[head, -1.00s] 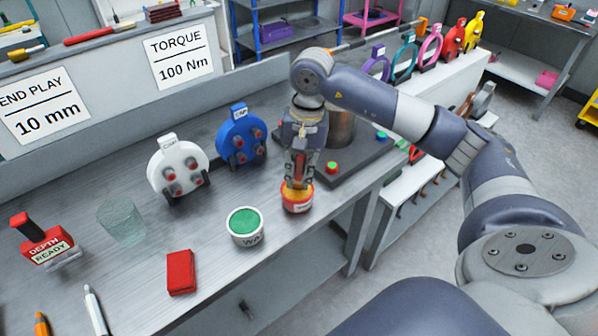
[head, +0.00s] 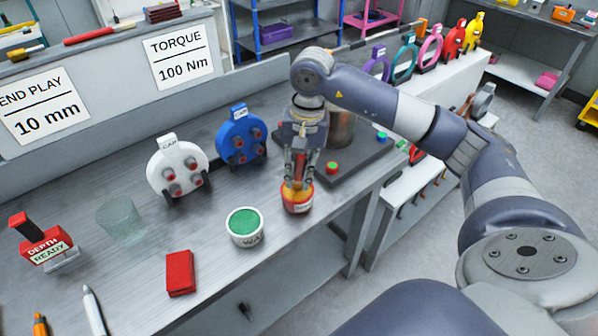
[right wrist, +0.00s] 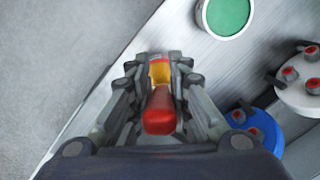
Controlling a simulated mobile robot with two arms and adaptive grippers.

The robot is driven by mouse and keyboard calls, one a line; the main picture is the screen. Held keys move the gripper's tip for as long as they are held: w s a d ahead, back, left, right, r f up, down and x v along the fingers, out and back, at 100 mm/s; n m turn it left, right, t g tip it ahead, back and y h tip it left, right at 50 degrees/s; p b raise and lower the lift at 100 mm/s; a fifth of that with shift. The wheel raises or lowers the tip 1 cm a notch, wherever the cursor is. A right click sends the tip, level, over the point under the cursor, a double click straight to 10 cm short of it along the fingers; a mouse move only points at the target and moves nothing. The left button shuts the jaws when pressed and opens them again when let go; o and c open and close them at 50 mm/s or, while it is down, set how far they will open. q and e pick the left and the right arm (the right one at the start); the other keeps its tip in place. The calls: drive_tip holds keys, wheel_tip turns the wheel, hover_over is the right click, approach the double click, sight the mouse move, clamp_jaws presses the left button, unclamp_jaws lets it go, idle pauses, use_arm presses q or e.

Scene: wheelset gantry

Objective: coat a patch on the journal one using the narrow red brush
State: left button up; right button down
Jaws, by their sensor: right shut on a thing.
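My right gripper (head: 299,174) points down at the front edge of the bench, over a small red pot (head: 298,204) with yellow in it. In the right wrist view, the gripper (right wrist: 160,92) is shut on the red handle of the brush (right wrist: 160,115). The handle lines up with the yellow pot opening (right wrist: 160,73). The bristles are hidden, so I cannot tell how deep they are. A metal cylinder (head: 341,128) stands partly hidden behind the gripper; I cannot tell whether it is journal one. My left gripper is out of view.
A white tub with green contents (head: 245,226) stands left of the pot. White (head: 176,163) and blue (head: 239,137) bearing caps stand behind. A dark plate with buttons (head: 352,165) lies right.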

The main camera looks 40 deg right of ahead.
sight(300, 160)
idle(0.3)
wheel_tip(300, 160, up, 2)
drive_tip(key=shift+p, duration=0.55)
drive_tip(key=shift+r+p, duration=1.2)
drive_tip(key=shift+r, duration=1.25)
